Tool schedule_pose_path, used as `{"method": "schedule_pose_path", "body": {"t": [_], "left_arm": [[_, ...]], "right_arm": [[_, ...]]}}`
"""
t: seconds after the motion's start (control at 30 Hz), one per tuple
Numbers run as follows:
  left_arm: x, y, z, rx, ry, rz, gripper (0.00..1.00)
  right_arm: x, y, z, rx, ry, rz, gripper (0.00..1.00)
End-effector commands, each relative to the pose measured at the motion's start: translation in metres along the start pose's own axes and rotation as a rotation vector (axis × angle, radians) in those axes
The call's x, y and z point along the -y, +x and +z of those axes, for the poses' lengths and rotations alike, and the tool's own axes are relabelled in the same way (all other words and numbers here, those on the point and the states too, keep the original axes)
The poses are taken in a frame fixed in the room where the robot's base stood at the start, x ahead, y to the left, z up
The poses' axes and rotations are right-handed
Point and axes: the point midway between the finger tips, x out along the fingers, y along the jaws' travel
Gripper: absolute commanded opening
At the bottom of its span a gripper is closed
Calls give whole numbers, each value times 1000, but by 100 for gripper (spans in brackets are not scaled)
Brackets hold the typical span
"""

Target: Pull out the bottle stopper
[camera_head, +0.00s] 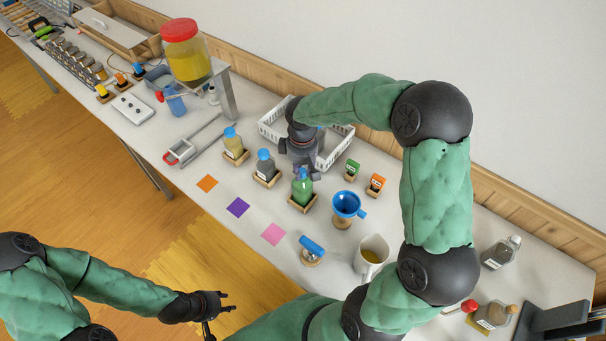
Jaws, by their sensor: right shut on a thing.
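A green bottle (302,192) stands upright in a small wooden tray (303,209) near the middle of the table. My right gripper (306,174) reaches down from behind and is shut at the top of this bottle. A grey bottle (265,169) with a blue cap and a yellow bottle (233,146) with a blue cap stand in like trays to the left. My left gripper (220,308) is open and empty, low in front of the table edge.
A white basket (339,152) is behind the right gripper. A blue funnel (347,205) on a stand, a mug (372,254) and small green (351,169) and orange (375,184) containers are to the right. Coloured squares (238,207) lie on clear table in front.

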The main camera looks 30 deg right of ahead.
Motion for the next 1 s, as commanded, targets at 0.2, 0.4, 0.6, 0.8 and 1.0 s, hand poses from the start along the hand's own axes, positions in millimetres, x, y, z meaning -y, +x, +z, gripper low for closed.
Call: {"method": "schedule_pose_path", "body": {"t": [0.2, 0.4, 0.6, 0.8, 1.0], "left_arm": [[-3, -8, 0, 0, 0, 0, 40], [-2, -7, 0, 0, 0, 0, 40], [-3, -9, 0, 0, 0, 0, 40], [-7, -20, 1, 0, 0, 0, 40], [-12, -33, 1, 0, 0, 0, 40]], "right_arm": [[0, -10, 0, -1, 0, 0, 0], [0, -10, 0, 0, 0, 0, 0], [0, -12, 0, 0, 0, 0, 0], [0, -27, 0, 0, 0, 0, 0], [0, -44, 0, 0, 0, 0, 0]]}}
